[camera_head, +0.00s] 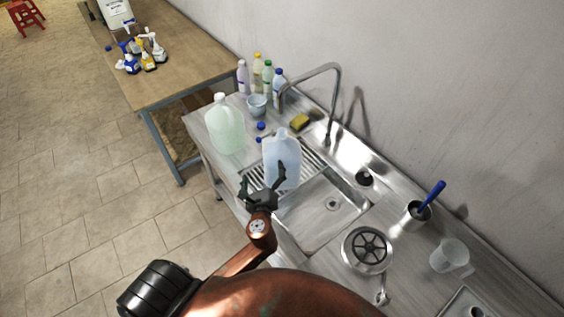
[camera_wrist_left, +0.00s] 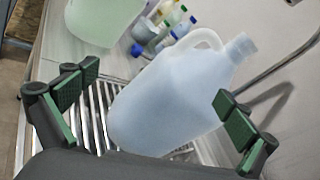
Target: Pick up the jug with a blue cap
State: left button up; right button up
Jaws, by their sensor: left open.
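A translucent pale-blue jug (camera_head: 283,169) with a handle and a pale bluish cap (camera_head: 281,134) stands at the ridged drainboard beside the sink. In the left wrist view the jug (camera_wrist_left: 165,105) looks tilted and shows between the two green-padded fingers. My left gripper (camera_head: 264,181) is open just in front of the jug, one finger overlapping its lower side in the head view. I cannot tell whether they touch. A pale-green jug (camera_head: 225,128) with a whitish cap stands to the left, and it also shows in the left wrist view (camera_wrist_left: 100,18). My right gripper is not in view.
Several bottles (camera_head: 267,80) and a small cup (camera_head: 257,105) stand behind the jugs. A loose blue cap (camera_head: 261,126), a sponge (camera_head: 300,122) and the faucet (camera_head: 333,95) are near. The sink basin (camera_head: 318,222) lies to the right.

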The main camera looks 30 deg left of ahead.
aim_at(279, 148)
pick_arm(q)
jog(key=w+d+r+m, duration=0.1)
jog(key=w+d+m+t, duration=0.1)
jog(key=m, duration=0.1)
jog(key=w+d+r+m+t, duration=0.1)
jog(key=m, duration=0.1)
jog(key=shift+w+d+r+h, duration=0.3)
jog(key=shift+w+d+h, duration=0.05)
jog(key=shift+h, duration=0.05)
jog(key=shift+w+a+r+m, duration=0.1)
jog(key=shift+w+m, duration=0.2)
jog(key=shift+w, duration=0.1)
jog(key=p+x, duration=0.1)
jog(key=x, duration=0.5)
jog(key=shift+w+a, duration=0.1)
jog(key=shift+w, duration=0.3)
jog(key=shift+r, duration=0.1)
jog(key=shift+s, duration=0.1)
jog(key=c, duration=1.3)
jog(key=shift+c, duration=0.3)
